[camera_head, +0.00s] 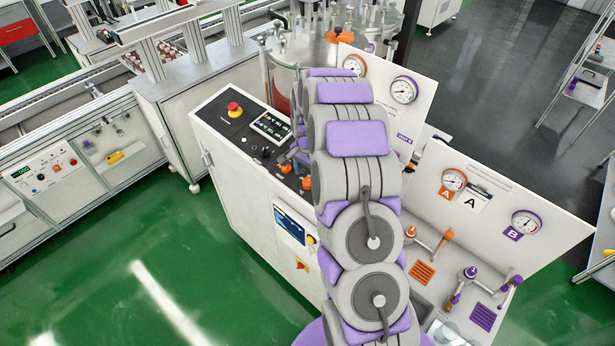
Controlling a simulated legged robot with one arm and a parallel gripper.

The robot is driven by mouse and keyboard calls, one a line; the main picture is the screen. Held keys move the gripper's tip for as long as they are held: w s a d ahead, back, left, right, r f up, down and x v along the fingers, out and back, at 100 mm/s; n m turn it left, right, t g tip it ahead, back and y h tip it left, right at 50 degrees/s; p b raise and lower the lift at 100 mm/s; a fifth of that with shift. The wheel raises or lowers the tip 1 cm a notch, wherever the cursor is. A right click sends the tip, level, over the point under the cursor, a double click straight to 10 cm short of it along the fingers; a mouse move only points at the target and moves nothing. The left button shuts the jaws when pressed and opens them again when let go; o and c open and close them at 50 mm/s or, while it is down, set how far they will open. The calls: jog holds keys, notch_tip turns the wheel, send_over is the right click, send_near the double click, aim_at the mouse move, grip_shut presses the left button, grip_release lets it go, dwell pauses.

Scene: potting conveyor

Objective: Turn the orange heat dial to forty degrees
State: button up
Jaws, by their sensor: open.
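A small orange knob (284,167) sits on the black control panel on top of the white cabinet, left of my arm. A second orange knob (307,183) is close to it, at the arm's edge. I cannot tell which one is the heat dial, and no scale or pointer is readable. My gripper (296,158) shows only in part, low over the panel just behind the first knob. My arm hides the rest of it. It looks open, with nothing seen between its jaws. Whether it touches a knob cannot be told.
The panel (232,124) also carries a red emergency button (234,109), a display (271,126) and a black knob (265,152). Gauge boards (404,90) stand behind and right of my arm, with valve handles (447,236) below. Green floor (130,250) is clear at left.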

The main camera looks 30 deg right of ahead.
aim_at(308, 183)
jog(key=shift+f, duration=1.4)
